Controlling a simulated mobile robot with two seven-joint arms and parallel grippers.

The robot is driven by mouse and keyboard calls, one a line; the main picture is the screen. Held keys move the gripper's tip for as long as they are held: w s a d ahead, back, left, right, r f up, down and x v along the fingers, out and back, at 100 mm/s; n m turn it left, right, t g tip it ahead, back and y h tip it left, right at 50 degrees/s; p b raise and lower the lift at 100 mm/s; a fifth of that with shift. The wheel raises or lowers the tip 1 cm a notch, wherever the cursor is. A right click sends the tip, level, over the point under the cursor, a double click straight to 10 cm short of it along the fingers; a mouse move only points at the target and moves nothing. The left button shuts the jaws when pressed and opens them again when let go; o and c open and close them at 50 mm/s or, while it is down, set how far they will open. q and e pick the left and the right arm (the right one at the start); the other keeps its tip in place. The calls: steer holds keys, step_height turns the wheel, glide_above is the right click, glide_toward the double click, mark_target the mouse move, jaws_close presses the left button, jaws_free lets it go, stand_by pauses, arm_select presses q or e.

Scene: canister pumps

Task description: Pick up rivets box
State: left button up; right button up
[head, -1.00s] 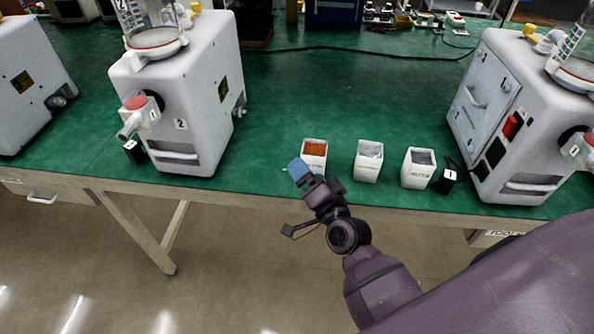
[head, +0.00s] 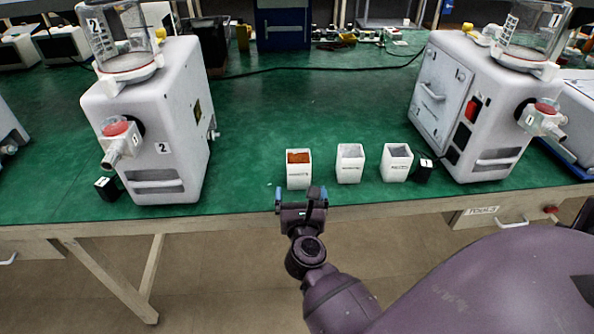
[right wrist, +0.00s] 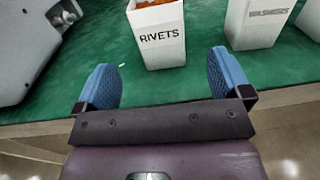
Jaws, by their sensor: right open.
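The rivets box (head: 299,171) is a white open-topped box with orange-brown contents, upright near the table's front edge. In the right wrist view the box (right wrist: 159,42) shows its "RIVETS" label, ahead of my fingers and roughly between their lines. My right gripper (head: 302,194) is open and empty, just in front of the box at the table edge. Its two blue fingers also show in the right wrist view (right wrist: 163,88), apart from the box. My left gripper is not in view.
A white box (head: 350,166), labelled washers in the wrist view, and another white box (head: 396,164) stand to the right. Machine 2 (head: 150,130) is at left, machine 1 (head: 470,105) at right. The green table (head: 245,150) is clear between machine 2 and the rivets box.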

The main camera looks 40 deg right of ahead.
mark_target(298, 161)
steer(key=x, duration=0.5)
steer(key=shift+r, duration=0.1)
steer(key=w+d, duration=0.1)
steer(key=w+d+r, duration=0.1)
steer(key=w, duration=0.1)
steer(key=shift+w+d+r, duration=0.2)
steer(key=shift+r, duration=0.05)
steer(key=shift+w+d, duration=0.3)
steer(key=shift+w, duration=0.15)
steer(key=shift+c, duration=0.4)
steer(key=c, duration=1.1)
